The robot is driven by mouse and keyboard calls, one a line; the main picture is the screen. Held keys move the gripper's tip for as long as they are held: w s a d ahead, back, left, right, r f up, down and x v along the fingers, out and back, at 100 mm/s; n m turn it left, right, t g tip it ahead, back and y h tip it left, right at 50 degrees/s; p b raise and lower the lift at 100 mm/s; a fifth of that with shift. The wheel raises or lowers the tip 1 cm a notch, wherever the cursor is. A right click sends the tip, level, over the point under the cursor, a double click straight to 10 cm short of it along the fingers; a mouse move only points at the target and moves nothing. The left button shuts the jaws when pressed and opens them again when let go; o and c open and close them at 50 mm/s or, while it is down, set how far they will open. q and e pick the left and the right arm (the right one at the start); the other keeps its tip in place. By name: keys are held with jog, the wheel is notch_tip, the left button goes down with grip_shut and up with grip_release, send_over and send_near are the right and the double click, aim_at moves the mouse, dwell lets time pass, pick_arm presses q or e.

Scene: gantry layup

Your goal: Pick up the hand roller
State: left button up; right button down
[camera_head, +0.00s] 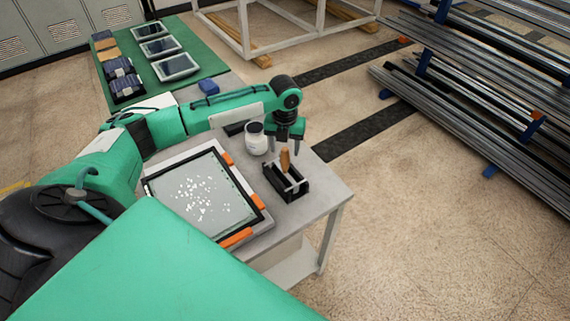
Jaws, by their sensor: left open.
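The hand roller (285,160) has a wooden-coloured handle that stands up out of a small black holder (292,194) on the grey table. Its lower part is hidden in the holder. My left gripper (285,149) is above the holder, pointing down. Its two fingers are open, one on each side of the handle's top. I cannot tell whether they touch it. My right gripper is not in view.
A framed panel with white flecks (200,195) and orange clamps (257,202) lies left of the holder. A white jar (256,139) stands close behind the holder. The table's right edge (335,200) is near. A green mat (205,62) with trays lies farther back.

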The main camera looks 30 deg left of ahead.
aim_at(284, 165)
pick_arm(q)
jog(key=shift+s+d+f+p, duration=0.1)
jog(key=shift+f+p, duration=0.45)
jog(key=shift+f, duration=1.4)
grip_shut()
